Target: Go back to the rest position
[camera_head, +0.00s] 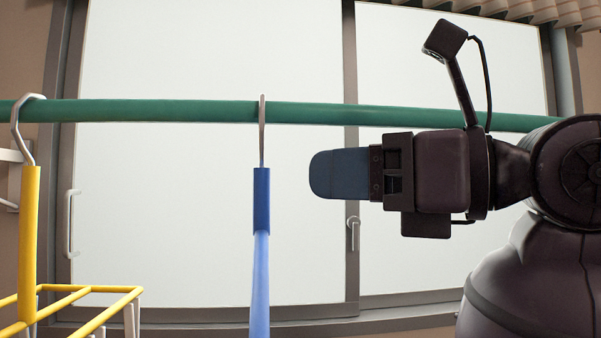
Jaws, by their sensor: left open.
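My left gripper (340,174) is the one that shows, its arm at the right side of the picture. It is seen side-on, with its blue-grey finger pointing left, just below the green rod. It is open, and nothing shows between its fingers. A blue hanger stem (261,250) hangs by a metal hook from the rod, to the left of the fingertip and apart from it in the picture. My right gripper is not in view.
The green rod (190,111) runs across the whole view. A yellow wire rack (29,240) hangs from it by a hook at the far left. Behind is a framed window (200,220) with handles. The space between the rack and blue stem looks clear.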

